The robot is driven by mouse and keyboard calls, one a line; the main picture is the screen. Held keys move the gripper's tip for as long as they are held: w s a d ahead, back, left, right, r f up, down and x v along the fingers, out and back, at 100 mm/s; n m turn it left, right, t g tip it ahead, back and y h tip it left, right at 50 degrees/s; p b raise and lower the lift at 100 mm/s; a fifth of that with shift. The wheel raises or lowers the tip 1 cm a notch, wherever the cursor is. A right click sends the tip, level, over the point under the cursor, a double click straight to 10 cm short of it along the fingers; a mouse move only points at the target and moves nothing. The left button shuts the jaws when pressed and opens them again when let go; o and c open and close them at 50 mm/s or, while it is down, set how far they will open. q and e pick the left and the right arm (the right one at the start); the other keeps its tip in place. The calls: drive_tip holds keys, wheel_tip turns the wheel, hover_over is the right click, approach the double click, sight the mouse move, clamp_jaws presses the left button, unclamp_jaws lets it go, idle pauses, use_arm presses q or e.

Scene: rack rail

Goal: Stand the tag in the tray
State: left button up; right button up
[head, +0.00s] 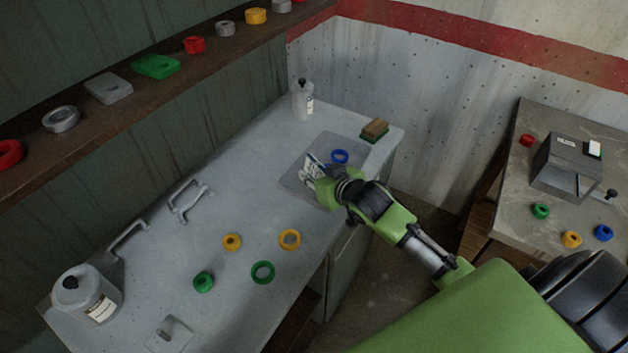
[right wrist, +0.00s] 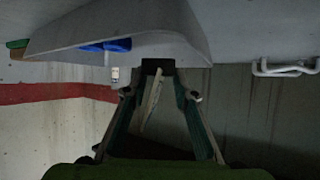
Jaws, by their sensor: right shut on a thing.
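The tray (head: 297,178) is a shallow grey tray on the worktop, with a blue ring (head: 340,156) in it. My right gripper (head: 318,180) is over the tray's near side, shut on the tag (head: 311,164), a thin white piece with dark print that leans at a slant. In the right wrist view the tag (right wrist: 152,101) shows edge-on as a pale strip between the fingers (right wrist: 158,72), with the tray (right wrist: 160,40) beyond. Whether the tag touches the tray floor cannot be told. My left gripper is not in view.
A brush (head: 374,130) and a white bottle (head: 303,100) stand near the tray. Yellow rings (head: 289,239) and green rings (head: 263,272) lie on the worktop. Handles (head: 187,200) are at the back. A side table (head: 515,195) with a grey box (head: 568,165) is at right.

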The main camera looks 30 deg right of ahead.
drive_tip(key=shift+w+d+f, duration=0.2)
drive_tip(key=shift+w+f, duration=0.2)
drive_tip(key=shift+f, duration=0.1)
wheel_tip(320, 180, down, 2)
drive_tip(key=shift+f+p, duration=0.15)
drive_tip(key=shift+p, duration=0.3)
drive_tip(key=shift+f, duration=0.35)
drive_tip(key=shift+f, duration=0.15)
drive_tip(key=o, duration=0.8)
drive_tip(key=b+v, duration=0.1)
drive_tip(key=v, duration=1.1)
